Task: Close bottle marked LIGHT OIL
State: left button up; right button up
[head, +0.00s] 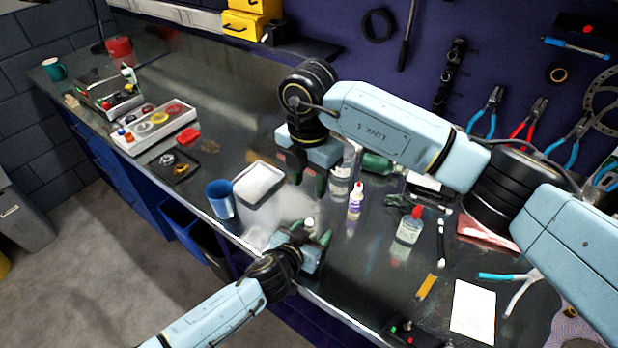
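Several bottles stand on the dark bench: a clear bottle with a red cap (409,228), a slim white bottle with a purple label (355,202), and a clear bottle with a pale label (340,186) partly hidden by my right arm. I cannot read which is marked LIGHT OIL. My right gripper (304,178) points down left of the pale-label bottle, its fingers apart with nothing visible between them. My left gripper (312,232) is at the bench's front edge, fingers apart. A small white object (308,222) shows by its fingers; whether it is held is unclear.
A white-filled tray (243,199) and a blue cup (220,198) stand left of the grippers. A green bottle (376,164) is behind the bottles.

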pick_arm(q)
jog(key=shift+s+a+r, duration=0.25)
jog(key=shift+s+a, duration=0.05)
jog(key=shift+s, duration=0.2)
jog(key=p+v, duration=0.1)
jog(key=v, duration=1.1)
